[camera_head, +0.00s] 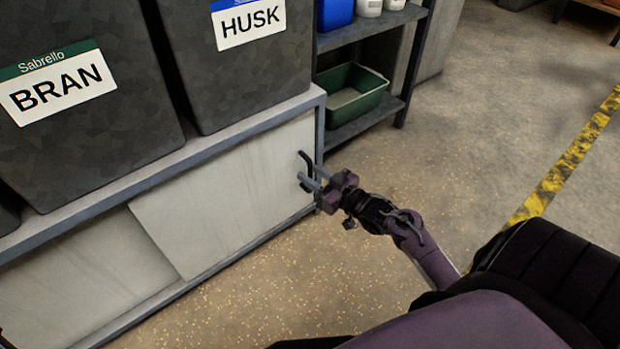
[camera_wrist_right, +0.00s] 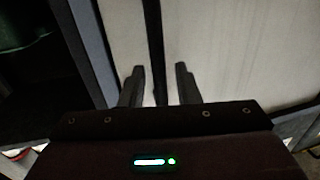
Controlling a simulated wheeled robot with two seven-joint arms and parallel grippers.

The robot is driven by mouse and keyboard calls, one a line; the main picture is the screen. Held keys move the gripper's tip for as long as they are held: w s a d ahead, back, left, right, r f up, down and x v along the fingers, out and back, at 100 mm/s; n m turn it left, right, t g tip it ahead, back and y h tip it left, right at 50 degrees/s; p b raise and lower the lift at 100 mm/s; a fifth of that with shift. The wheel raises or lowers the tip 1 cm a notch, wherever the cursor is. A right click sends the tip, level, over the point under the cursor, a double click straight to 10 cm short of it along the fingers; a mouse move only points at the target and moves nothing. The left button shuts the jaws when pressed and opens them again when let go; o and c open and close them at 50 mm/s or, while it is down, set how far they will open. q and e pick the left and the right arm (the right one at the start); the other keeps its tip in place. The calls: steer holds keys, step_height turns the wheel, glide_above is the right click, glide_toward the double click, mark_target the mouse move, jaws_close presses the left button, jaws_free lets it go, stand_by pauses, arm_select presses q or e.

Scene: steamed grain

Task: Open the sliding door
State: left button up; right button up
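The pale sliding door (camera_head: 225,190) forms the right part of the low cabinet's front. Its left edge overlaps a second pale panel (camera_head: 85,285). The black handle (camera_head: 306,158) is an upright bar near the door's right end. My right gripper (camera_head: 309,178) is at the handle, fingers pointing at the door. In the right wrist view, the open fingers (camera_wrist_right: 159,85) stand either side of a dark vertical bar (camera_wrist_right: 155,45), which looks like the handle, with gaps visible. Contact cannot be told. My left gripper is not in view.
Dark bins labelled BRAN (camera_head: 90,140) and HUSK (camera_head: 235,75) stand on the cabinet top. A dark shelf rack (camera_head: 375,120) with a green tub (camera_head: 368,100) stands just right of the cabinet. The floor (camera_head: 300,290) before the door is clear.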

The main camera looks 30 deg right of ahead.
steer(key=shift+w+a, duration=0.1)
steer(key=shift+w, duration=0.35)
jaws_close()
